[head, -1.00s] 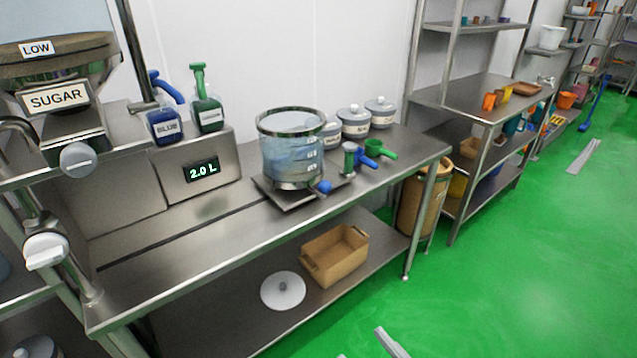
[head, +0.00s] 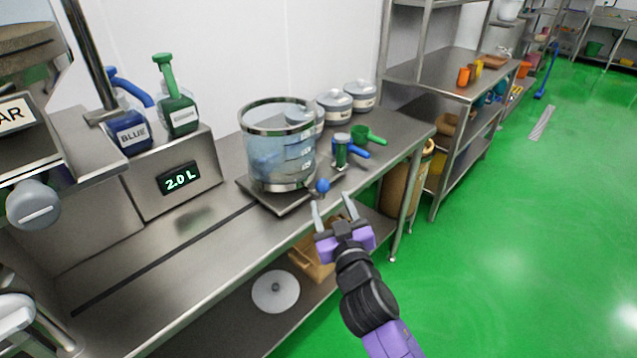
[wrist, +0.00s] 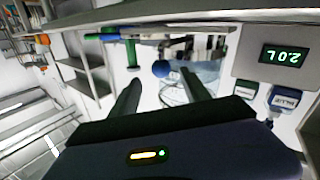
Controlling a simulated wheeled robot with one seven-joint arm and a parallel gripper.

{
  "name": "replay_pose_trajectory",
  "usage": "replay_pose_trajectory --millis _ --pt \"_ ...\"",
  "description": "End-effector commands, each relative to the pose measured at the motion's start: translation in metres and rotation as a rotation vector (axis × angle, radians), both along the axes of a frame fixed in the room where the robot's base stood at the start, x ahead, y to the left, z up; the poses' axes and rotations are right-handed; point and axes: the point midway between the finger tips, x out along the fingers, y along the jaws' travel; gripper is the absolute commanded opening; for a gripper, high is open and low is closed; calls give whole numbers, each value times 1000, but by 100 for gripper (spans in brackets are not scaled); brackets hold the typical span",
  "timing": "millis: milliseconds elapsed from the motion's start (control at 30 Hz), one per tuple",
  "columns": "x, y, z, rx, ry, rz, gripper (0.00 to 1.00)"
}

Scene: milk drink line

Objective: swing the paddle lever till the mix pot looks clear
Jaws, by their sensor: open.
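The mix pot (head: 278,158) is a clear vessel with a metal rim, standing on a flat metal base on the bench. Its contents look streaky and cloudy, pale blue. The paddle lever's blue ball knob (head: 322,185) sticks out low at the pot's front right. My gripper (head: 331,203) is open and empty, just in front of the knob, its two fingers pointing at it. In the wrist view, which is upside down, the blue knob (wrist: 161,68) appears between and beyond the fingertips (wrist: 160,77). I cannot tell whether they touch it.
A green-topped post with blue and green handles (head: 342,150) stands right of the pot. Lidded grey jars (head: 359,95) stand behind. A 2.0 L display (head: 180,179) and blue and green jugs (head: 176,108) are left.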

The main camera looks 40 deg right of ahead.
Motion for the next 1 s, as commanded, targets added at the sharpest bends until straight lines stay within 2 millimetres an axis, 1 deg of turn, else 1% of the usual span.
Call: replay_pose_trajectory --millis 167,233,400,500,700,900,933,1000 --pt "17 -9 3 5 -5 2 55" --pt "26 -15 4 6 -6 1 55" --pt "48 -29 3 5 -5 2 55" --pt "57 -35 2 5 -5 2 55" --pt "65 -39 1 5 -6 4 55" --pt "65 -39 1 4 -5 5 55" --pt "65 -39 1 4 -4 4 53" --pt "65 -39 1 4 -4 4 39"
